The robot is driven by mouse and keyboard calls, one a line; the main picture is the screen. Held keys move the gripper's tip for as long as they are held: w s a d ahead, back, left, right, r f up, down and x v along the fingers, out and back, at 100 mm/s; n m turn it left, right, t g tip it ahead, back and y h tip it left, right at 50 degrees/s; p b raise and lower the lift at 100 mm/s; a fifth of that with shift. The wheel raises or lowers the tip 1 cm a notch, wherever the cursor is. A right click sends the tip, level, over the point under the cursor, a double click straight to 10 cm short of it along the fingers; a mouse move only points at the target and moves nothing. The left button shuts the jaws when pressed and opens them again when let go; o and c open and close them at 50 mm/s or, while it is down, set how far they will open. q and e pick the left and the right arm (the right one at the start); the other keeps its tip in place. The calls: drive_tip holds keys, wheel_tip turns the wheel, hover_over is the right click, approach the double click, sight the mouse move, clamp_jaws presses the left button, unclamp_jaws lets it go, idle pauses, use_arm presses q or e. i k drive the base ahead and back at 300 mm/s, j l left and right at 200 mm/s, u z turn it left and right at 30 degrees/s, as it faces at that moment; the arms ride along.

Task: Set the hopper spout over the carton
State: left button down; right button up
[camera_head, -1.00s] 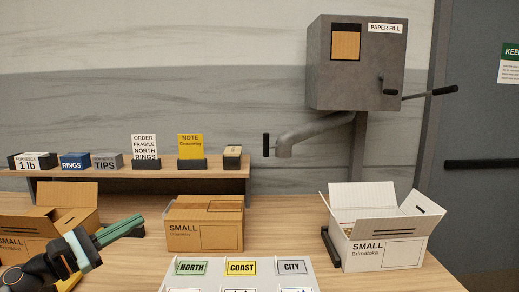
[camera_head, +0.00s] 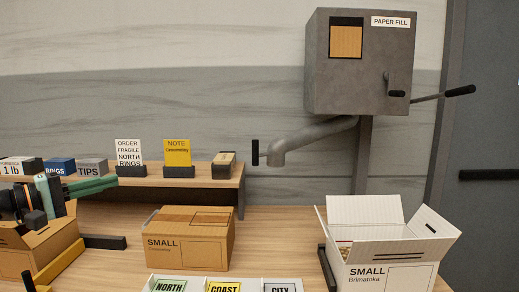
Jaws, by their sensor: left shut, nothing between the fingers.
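The grey hopper (camera_head: 345,80), marked PAPER FILL, hangs at the upper right. Its bent spout (camera_head: 310,138) reaches left, with the mouth (camera_head: 277,157) turned down and a black handle (camera_head: 255,153) at its end. The white carton (camera_head: 385,250), marked SMALL, stands open on the table at the lower right. The spout mouth is left of it in the picture, not above it. My left gripper (camera_head: 115,183) is shut and empty, its green fingers pointing right in front of the shelf, far left of the spout handle. My right gripper is out of view.
A closed brown carton (camera_head: 190,240) stands mid-table; another brown carton (camera_head: 40,248) is partly behind my left arm. The shelf (camera_head: 205,180) holds boxes and signs. A label board (camera_head: 195,284) lies in front.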

sight(280, 146)
drive_tip(key=i+l, duration=0.9)
drive_tip(key=l, duration=0.1)
